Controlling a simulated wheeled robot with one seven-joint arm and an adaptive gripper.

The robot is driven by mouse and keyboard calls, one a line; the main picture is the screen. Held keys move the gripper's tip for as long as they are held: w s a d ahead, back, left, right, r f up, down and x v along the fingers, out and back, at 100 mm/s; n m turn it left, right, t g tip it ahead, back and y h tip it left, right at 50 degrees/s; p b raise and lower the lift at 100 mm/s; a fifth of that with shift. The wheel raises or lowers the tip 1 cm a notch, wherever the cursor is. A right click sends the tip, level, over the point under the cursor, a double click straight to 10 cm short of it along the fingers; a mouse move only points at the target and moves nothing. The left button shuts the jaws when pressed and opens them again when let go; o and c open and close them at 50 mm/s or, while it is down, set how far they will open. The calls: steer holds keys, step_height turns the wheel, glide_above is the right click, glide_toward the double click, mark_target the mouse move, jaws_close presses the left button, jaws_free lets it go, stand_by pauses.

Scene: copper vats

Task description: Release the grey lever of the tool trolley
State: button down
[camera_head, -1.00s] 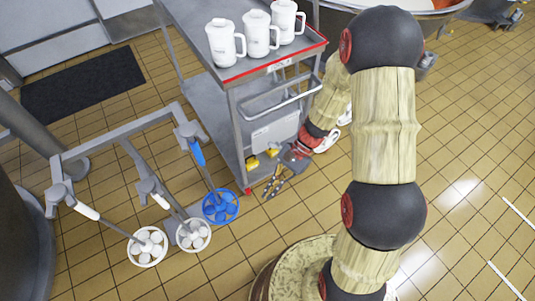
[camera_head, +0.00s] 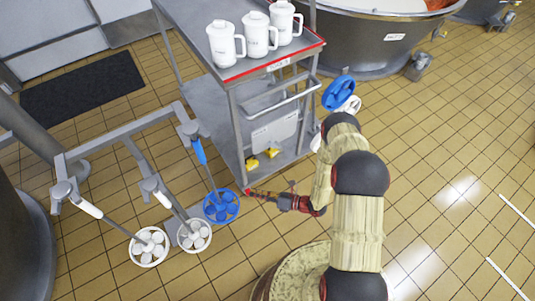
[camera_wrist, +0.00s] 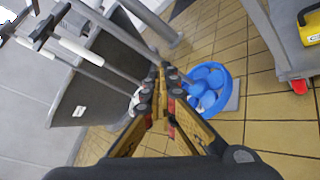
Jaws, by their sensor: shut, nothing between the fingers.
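My gripper (camera_head: 254,193) is shut and empty. It reaches left, low beside the front corner of the grey shelf trolley and close to the blue round tool head (camera_head: 221,205). In the wrist view the closed fingers (camera_wrist: 162,78) overlap the left side of that blue head (camera_wrist: 208,88). The grey tool rack (camera_head: 120,135) stands at the left and holds one blue-handled and two white-handled tools by grey clamps (camera_head: 189,131). Its frame also shows at the upper left of the wrist view. I cannot tell which grey part is the lever.
The grey shelf trolley (camera_head: 238,112) carries white jugs (camera_head: 257,35) on top and yellow items (camera_head: 262,158) low down. A red caster (camera_wrist: 299,87) is under its corner. A large vat (camera_head: 372,45) stands behind. Tiled floor at the right is clear.

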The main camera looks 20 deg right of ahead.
mark_target(275, 146)
steer(key=w+d+m+t+h, duration=0.5)
steer(key=w+d+m+t, duration=0.2)
steer(key=w+d+m, duration=0.3)
steer(key=shift+d+r+t+h, duration=0.2)
steer(key=shift+d+t+h, duration=0.1)
steer(key=shift+d+h, duration=0.15)
steer(key=shift+w, duration=0.1)
steer(key=w+r+b, duration=0.1)
steer(key=w+b, duration=0.2)
steer(key=w, duration=0.6)
steer(key=shift+w+a+b, duration=0.2)
steer(key=shift+a+b, duration=0.1)
steer(key=shift+b, duration=0.05)
steer(key=shift+d, duration=0.1)
